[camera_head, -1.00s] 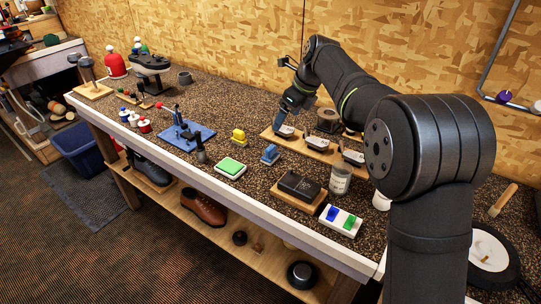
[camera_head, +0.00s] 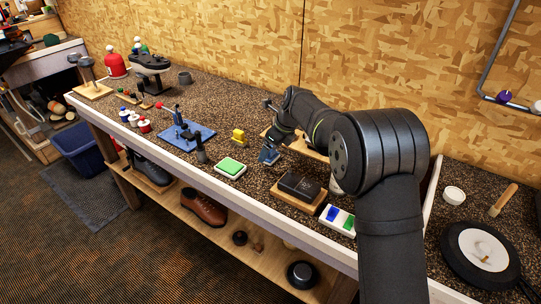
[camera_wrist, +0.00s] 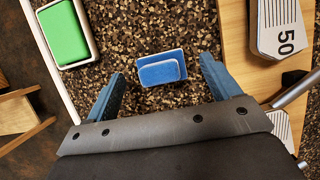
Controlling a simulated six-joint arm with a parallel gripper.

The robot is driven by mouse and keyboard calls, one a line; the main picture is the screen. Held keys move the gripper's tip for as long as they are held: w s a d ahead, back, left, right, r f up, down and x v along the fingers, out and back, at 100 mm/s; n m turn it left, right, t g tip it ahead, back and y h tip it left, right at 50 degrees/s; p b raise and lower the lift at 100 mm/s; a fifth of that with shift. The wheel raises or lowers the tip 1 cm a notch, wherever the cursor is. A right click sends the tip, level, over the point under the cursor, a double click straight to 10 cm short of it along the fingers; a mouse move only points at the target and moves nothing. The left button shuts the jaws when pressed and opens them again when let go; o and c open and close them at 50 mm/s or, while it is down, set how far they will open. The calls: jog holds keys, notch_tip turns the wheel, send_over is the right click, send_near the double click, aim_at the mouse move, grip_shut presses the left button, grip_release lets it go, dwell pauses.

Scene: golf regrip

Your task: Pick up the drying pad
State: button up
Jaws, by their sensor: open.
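A small blue block-shaped pad (camera_wrist: 161,71) with a raised smaller top lies on the speckled bench; which pad is the drying pad is not labelled. My gripper (camera_wrist: 162,68) is open above it in the wrist view, with one blue finger on each side and gaps between. In the head view my gripper (camera_head: 268,152) is at the blue pad's place and partly hides it. A green pad in a white tray (camera_head: 230,168) lies to the left, also seen in the wrist view (camera_wrist: 65,33). A yellow block (camera_head: 239,136) of similar shape stands behind.
A wooden rack with cards marked "50" (camera_wrist: 280,25) is close on the right in the wrist view. A dark box on a wooden board (camera_head: 298,187) and a white tray with blue and green pieces (camera_head: 337,219) are nearer the front. A blue mat (camera_head: 188,137) lies left.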

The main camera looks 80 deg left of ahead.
jog(key=shift+x, duration=0.95)
jog(key=shift+r, duration=0.1)
jog(key=c, duration=1.1)
notch_tip(320, 180, up, 10)
